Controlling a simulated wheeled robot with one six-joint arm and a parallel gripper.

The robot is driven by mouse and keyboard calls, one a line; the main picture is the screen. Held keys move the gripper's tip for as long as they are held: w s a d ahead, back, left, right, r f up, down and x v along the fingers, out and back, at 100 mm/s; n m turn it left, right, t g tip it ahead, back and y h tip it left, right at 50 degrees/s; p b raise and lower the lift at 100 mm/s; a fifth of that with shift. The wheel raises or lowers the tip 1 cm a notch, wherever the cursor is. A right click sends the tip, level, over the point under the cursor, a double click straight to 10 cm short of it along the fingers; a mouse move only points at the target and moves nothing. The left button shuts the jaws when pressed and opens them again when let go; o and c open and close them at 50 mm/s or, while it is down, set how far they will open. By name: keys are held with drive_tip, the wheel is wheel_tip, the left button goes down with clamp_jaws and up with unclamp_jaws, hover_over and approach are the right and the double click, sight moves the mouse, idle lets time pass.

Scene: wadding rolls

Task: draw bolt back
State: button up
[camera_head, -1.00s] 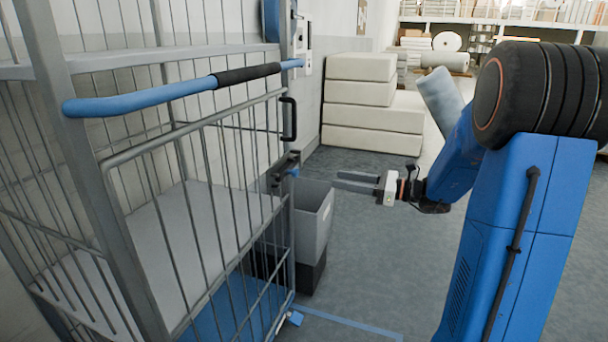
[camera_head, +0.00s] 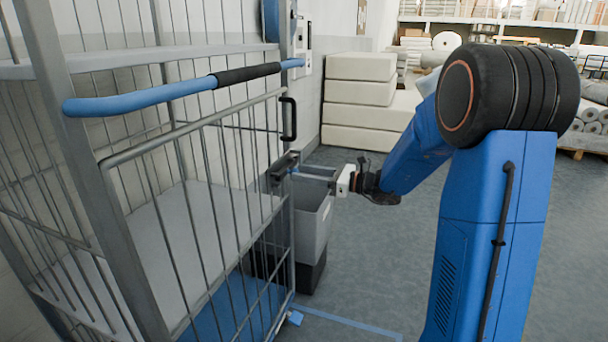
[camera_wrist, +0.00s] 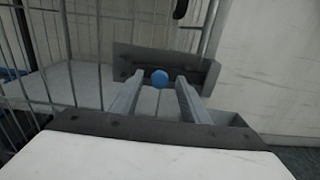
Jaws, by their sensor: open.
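The bolt shows as a round blue knob (camera_wrist: 159,78) on a dark grey plate (camera_wrist: 205,70) on the cage trolley's gate, in the wrist view. In the head view the dark latch plate (camera_head: 284,165) sits at the gate's right edge. My gripper (camera_head: 297,174) points left at the latch, its fingertips close to it. In the wrist view my gripper (camera_wrist: 158,88) is open, with one finger on each side of the blue knob. I cannot tell whether the fingers touch it.
The wire cage trolley (camera_head: 150,152) with a blue handlebar (camera_head: 140,97) fills the left. A grey bin (camera_head: 313,222) stands under my gripper. A black handle (camera_head: 289,119) is above the latch. Pale stacked blocks (camera_head: 360,93) stand behind.

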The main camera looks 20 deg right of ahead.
sight(281, 177)
drive_tip(key=shift+w+a, duration=0.1)
drive_tip(key=shift+a, duration=0.05)
drive_tip(key=shift+c, duration=0.2)
clamp_jaws()
drive_tip(key=shift+s+a, duration=0.7)
drive_tip(key=shift+s, duration=0.3)
drive_tip(key=shift+s+a, duration=0.7)
drive_tip(key=shift+s, duration=0.3)
drive_tip(key=shift+o, duration=0.2)
unclamp_jaws()
drive_tip(key=shift+a, duration=0.1)
drive_tip(key=v, duration=1.7)
drive_tip(key=shift+s+d, duration=0.15)
drive_tip(key=shift+d, duration=0.05)
